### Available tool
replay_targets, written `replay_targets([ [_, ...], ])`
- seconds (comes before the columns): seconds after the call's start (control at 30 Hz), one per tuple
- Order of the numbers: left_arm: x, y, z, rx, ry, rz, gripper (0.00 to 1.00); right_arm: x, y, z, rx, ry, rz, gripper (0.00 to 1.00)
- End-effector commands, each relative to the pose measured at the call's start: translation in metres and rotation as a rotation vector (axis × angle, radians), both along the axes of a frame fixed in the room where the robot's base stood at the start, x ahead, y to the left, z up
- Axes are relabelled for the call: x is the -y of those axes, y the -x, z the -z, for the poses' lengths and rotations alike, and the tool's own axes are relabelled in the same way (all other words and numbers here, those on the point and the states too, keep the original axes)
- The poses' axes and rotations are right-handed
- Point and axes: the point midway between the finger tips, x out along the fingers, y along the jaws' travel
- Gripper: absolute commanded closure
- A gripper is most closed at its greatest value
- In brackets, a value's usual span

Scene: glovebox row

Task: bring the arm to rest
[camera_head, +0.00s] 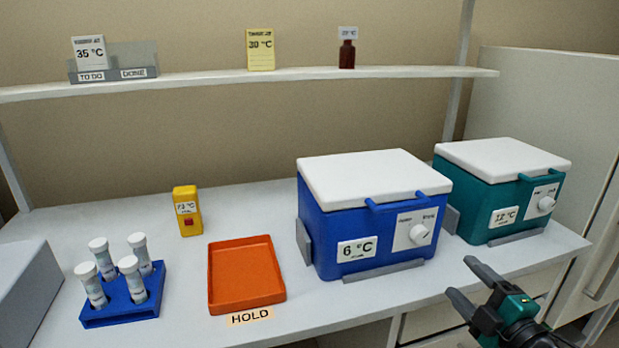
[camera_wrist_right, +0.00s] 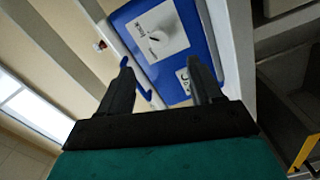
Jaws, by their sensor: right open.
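My right gripper (camera_head: 468,278) is at the lower right of the head view, in front of the bench's front edge. Its two dark fingers are apart with nothing between them. The right wrist view also shows this gripper (camera_wrist_right: 160,80), with its fingers spread and the front of the blue box (camera_wrist_right: 165,45) beyond them. The gripper is apart from the blue box. My left gripper is not in view.
The blue box (camera_head: 330,225) reading 6 °C and the green box (camera_head: 485,205) stand closed with white lids. An empty orange tray (camera_head: 245,275) is labelled HOLD. A blue rack (camera_head: 120,312) holds several tubes. A yellow device (camera_head: 187,210) stands behind. A shelf (camera_head: 220,86) runs above.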

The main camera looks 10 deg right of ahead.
Motion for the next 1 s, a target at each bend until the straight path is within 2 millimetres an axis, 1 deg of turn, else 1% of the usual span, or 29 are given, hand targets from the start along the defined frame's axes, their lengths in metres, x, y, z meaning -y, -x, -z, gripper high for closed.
replay_targets([
  [0.07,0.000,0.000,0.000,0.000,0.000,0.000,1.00,-0.006,0.005,0.017,-0.040,-0.062,0.009,0.35],
  [0.17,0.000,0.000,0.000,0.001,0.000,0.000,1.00,-0.024,0.019,0.059,-0.142,-0.235,0.040,0.35],
  [0.2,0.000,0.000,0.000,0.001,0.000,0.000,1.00,-0.035,0.028,0.080,-0.196,-0.327,0.057,0.35],
  [0.27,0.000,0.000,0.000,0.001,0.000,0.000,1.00,-0.056,0.043,0.112,-0.283,-0.476,0.089,0.35],
  [0.3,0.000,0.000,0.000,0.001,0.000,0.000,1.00,-0.072,0.054,0.132,-0.340,-0.575,0.111,0.35],
  [0.37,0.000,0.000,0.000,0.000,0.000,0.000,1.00,-0.096,0.071,0.158,-0.422,-0.714,0.146,0.35],
  [0.4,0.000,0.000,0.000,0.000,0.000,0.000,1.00,-0.112,0.081,0.172,-0.472,-0.799,0.167,0.35],
  [0.5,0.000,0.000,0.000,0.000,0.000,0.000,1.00,-0.148,0.104,0.199,-0.575,-0.972,0.218,0.35],
  [0.6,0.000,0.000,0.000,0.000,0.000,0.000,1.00,-0.173,0.120,0.213,-0.642,-1.082,0.252,0.35],
  [0.7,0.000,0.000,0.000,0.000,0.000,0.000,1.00,-0.184,0.126,0.218,-0.670,-1.130,0.268,0.35],
  [1.0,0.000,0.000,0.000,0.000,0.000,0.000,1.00,-0.184,0.126,0.218,-0.670,-1.130,0.268,0.35],
])
